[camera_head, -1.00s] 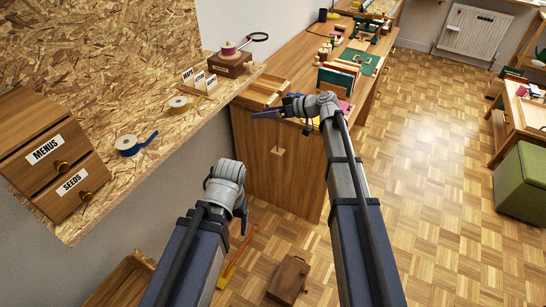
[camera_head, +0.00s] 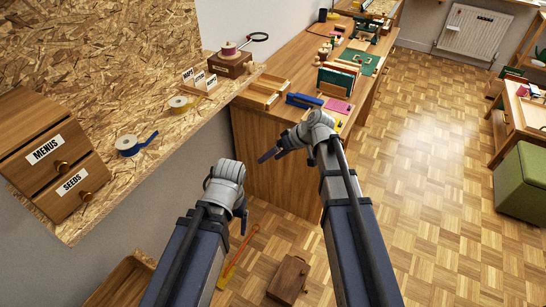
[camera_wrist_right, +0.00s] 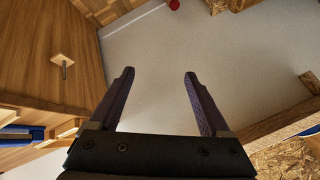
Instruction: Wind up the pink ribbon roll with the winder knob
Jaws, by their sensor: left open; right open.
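The pink ribbon roll (camera_head: 229,48) sits on top of a small wooden box (camera_head: 231,65) at the far end of the OSB shelf. A round dark-rimmed piece (camera_head: 259,37) sticks out beside it; I cannot tell which part is the winder knob. My right gripper (camera_head: 268,155) is empty, in front of the desk's end panel and below the roll. In the right wrist view its two fingers (camera_wrist_right: 159,80) stand apart with nothing between them. My left gripper (camera_head: 243,222) hangs low in front of the shelf, away from the roll, its fingers barely showing.
A blue tape roll (camera_head: 128,145), a tan roll (camera_head: 179,102) and a card holder (camera_head: 200,84) stand along the OSB shelf (camera_head: 150,108). Drawers (camera_head: 52,160) stand at left. The desk holds a wooden tray (camera_head: 264,93) and a blue object (camera_head: 304,101).

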